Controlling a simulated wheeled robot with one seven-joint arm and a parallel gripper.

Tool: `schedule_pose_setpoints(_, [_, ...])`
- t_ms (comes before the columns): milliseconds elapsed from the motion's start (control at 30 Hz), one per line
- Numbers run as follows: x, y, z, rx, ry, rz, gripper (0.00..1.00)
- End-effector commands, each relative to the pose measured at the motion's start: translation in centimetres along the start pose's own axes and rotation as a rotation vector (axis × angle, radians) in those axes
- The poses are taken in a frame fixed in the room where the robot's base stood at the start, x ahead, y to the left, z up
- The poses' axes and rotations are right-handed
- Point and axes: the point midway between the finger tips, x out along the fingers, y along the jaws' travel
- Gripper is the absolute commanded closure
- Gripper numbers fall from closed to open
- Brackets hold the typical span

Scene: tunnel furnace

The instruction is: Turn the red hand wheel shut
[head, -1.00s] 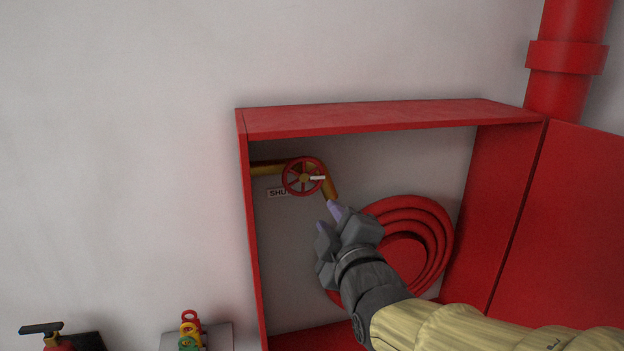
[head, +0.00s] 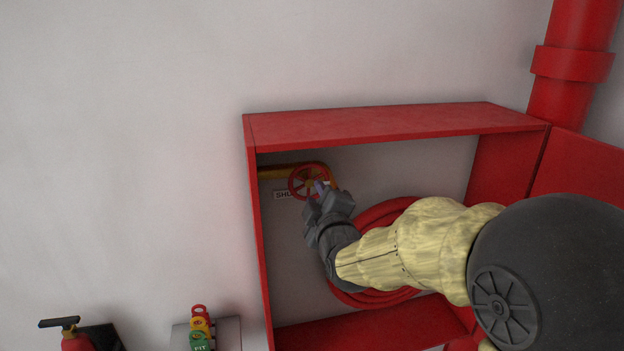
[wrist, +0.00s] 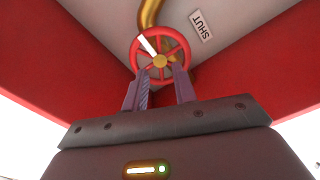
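The red hand wheel (head: 294,188) sits on a brass pipe (head: 277,172) inside the red cabinet, beside a "SHUT" label (head: 282,195). In the wrist view the wheel (wrist: 174,42) has a brass hub and a white mark on its upper left part. My gripper (head: 320,188) is at the wheel's lower right in the head view and covers part of it. In the wrist view my gripper's fingers (wrist: 161,82) stand apart, one on each side of the space below the hub, over the wheel's lower rim. I cannot tell whether they touch it.
The red cabinet (head: 390,120) frames the wheel with side walls and a top; its door (head: 585,165) stands open at right. A coiled red hose (head: 385,212) lies behind my arm. A red pipe (head: 570,65) runs up at right. An extinguisher (head: 72,338) and coloured tags (head: 200,330) are lower left.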

Motion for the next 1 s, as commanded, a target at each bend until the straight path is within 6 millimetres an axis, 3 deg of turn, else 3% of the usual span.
schedule_pose_setpoints(400, [4.7,0.1,-0.1,-0.001,0.001,-0.001,0.72])
schedule_pose_setpoints(767, [5.1,-0.1,-0.2,-0.001,0.003,0.0,0.72])
schedule_pose_setpoints(900, [5.1,0.0,-0.1,-0.001,0.003,0.0,1.0])
schedule_pose_setpoints(1000, [5.1,-0.1,-0.1,0.0,0.002,0.0,1.0])
